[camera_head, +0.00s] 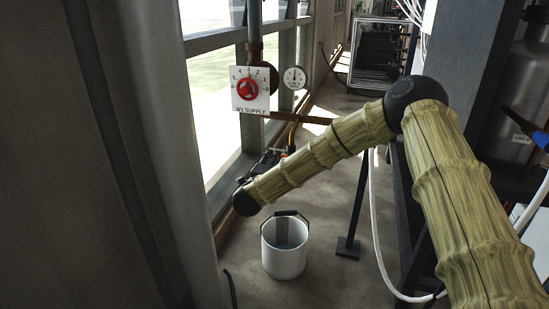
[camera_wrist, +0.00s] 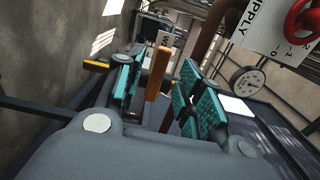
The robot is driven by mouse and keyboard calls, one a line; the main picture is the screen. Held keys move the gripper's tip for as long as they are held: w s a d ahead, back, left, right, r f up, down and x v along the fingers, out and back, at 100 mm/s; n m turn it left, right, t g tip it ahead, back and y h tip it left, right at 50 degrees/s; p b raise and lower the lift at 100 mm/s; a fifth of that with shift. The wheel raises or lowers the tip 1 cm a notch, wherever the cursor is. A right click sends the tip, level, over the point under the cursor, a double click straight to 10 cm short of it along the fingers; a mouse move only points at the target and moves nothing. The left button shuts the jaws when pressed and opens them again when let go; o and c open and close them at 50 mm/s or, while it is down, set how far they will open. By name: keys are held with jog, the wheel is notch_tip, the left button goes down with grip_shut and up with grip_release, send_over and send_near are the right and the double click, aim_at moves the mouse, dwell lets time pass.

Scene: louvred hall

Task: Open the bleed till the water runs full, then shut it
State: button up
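The bleed appears to be the upright orange lever (camera_wrist: 158,74) in the wrist view, with a white tag behind its top. My gripper (camera_wrist: 160,92) has its teal-padded fingers apart, one on each side of the lever. Narrow gaps seem to show, so I see no clear grip. In the head view my gripper (camera_head: 272,157) is small and dark below the supply plate, partly hidden by my arm. A white bucket (camera_head: 284,262) with a dark handle stands on the floor below, with something bluish inside, perhaps water. No running stream is visible.
A red knob (camera_head: 248,89) sits on the white W1 SUPPLY plate (camera_head: 237,104). A round gauge (camera_head: 294,77) is right of it, beside a vertical pipe (camera_head: 255,25). Windows line the left. A dark stand and white hose (camera_head: 375,215) are at right.

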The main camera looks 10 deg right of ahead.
jog(key=v, duration=0.7)
jog(key=shift+a, duration=0.1)
dwell(0.6)
jog(key=s+a+f+n+g+y+p, duration=0.1)
jog(key=s+f+n+g+y, duration=0.25)
jog(key=s+f+n, duration=0.6)
jog(key=s+a+f+n+g+y+p, duration=0.15)
jog(key=s+f+n+y, duration=0.35)
jog(key=s+f, duration=0.95)
jog(key=s+d+f+n+g, duration=0.3)
jog(key=s+f, duration=0.1)
jog(key=s, duration=0.4)
jog(key=s+d+f+n+g+p, duration=0.1)
jog(key=s+d+f+n+g, duration=0.2)
jog(key=s, duration=0.6)
jog(key=s+d+f+n+g, duration=0.2)
jog(key=s+d+f+g, duration=0.1)
jog(key=s+f, duration=0.4)
jog(key=s+d+r+n+g+p, duration=0.15)
jog(key=s+r, duration=0.25)
jog(key=s, duration=0.4)
notch_tip(320, 180, up, 36)
jog(key=p, duration=3.6)
jog(key=shift+w+d+p, duration=0.2)
jog(key=shift+d+p, duration=0.15)
jog(key=shift+p, duration=0.05)
